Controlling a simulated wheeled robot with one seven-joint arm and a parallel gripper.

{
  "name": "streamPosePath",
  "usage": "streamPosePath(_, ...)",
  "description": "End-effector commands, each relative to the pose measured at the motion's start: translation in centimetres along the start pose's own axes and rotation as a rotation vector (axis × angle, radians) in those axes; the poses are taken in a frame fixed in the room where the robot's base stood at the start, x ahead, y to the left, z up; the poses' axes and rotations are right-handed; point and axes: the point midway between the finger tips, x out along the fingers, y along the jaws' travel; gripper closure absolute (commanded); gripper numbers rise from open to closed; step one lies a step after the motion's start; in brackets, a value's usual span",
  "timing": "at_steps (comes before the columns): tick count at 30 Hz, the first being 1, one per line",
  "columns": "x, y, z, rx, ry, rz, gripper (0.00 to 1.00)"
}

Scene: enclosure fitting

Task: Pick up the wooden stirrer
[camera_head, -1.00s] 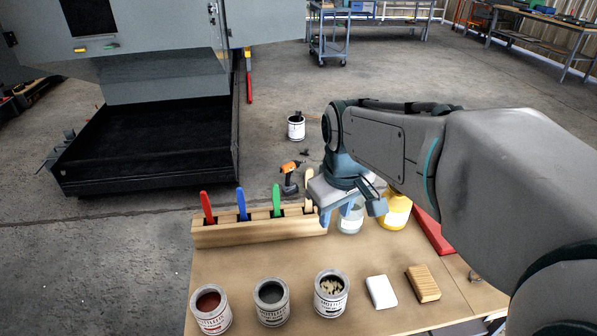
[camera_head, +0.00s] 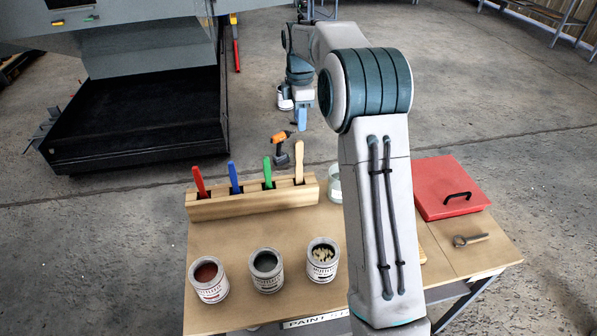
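The wooden stirrer (camera_head: 299,160) is pale and stands upright in the rightmost slot of a wooden rack (camera_head: 252,200) at the back of the table. Its lower end is hidden in the rack. Red (camera_head: 199,181), blue (camera_head: 234,177) and green (camera_head: 268,174) stirrers stand in the slots to its left. My gripper (camera_head: 301,122) appears above the stirrer's top in the picture, apart from it and seemingly beyond the table's back edge. Its blue fingers overlap from this side, so the gap between them does not show.
Three paint cans (camera_head: 267,271) stand along the table (camera_head: 210,243) front. A glass jar (camera_head: 334,183) is right of the rack, partly behind my arm. A red case (camera_head: 450,187) and a metal tool (camera_head: 470,240) lie at the right. An orange drill (camera_head: 281,146) shows behind the rack.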

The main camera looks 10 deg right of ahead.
Motion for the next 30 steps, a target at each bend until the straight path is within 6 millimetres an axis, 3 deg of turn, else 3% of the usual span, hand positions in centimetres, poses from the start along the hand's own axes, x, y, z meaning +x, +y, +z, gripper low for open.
streamPosePath(9,6.0,-0.1,-0.1,-0.001,0.000,-0.006,0.65)
streamPosePath(30,13.2,0.8,0.2,0.001,0.000,-0.002,0.65)
